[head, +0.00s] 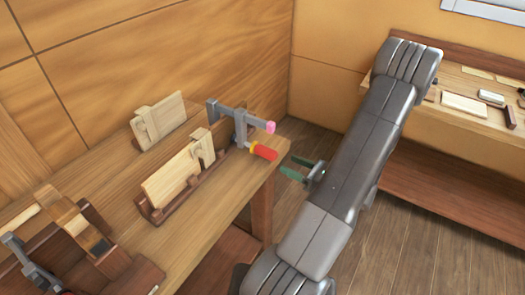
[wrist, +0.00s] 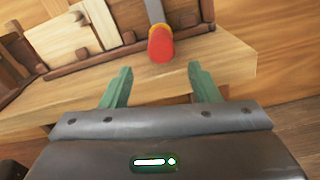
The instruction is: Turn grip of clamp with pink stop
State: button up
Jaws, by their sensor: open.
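The clamp (head: 240,126) is grey metal and sits at the right end of a wooden assembly on the workbench. Its pink stop (head: 270,127) shows at the end of the bar in the head view. Its grip (head: 264,151) is red with a yellow band and points out towards the bench's right edge. In the wrist view the red grip (wrist: 161,46) is seen nearly end-on, ahead of my jaws and between their lines. My gripper (head: 292,167) has green fingers, open and empty, apart from the grip. The fingers also show in the wrist view (wrist: 160,80).
The workbench (head: 215,205) holds a wooden board in a cradle (head: 172,180) and another board (head: 158,120) behind. A second clamp (head: 30,265) is at the lower left. A side bench (head: 465,104) with small items stands right. Floor space lies between the benches.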

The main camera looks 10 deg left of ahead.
aim_at(262, 152)
jog(key=p+x, duration=0.2)
jog(key=x, duration=0.9)
jog(key=shift+w+a+r, duration=0.1)
jog(key=shift+w+a, duration=0.1)
jog(key=shift+a, duration=0.1)
jog(key=c, duration=1)
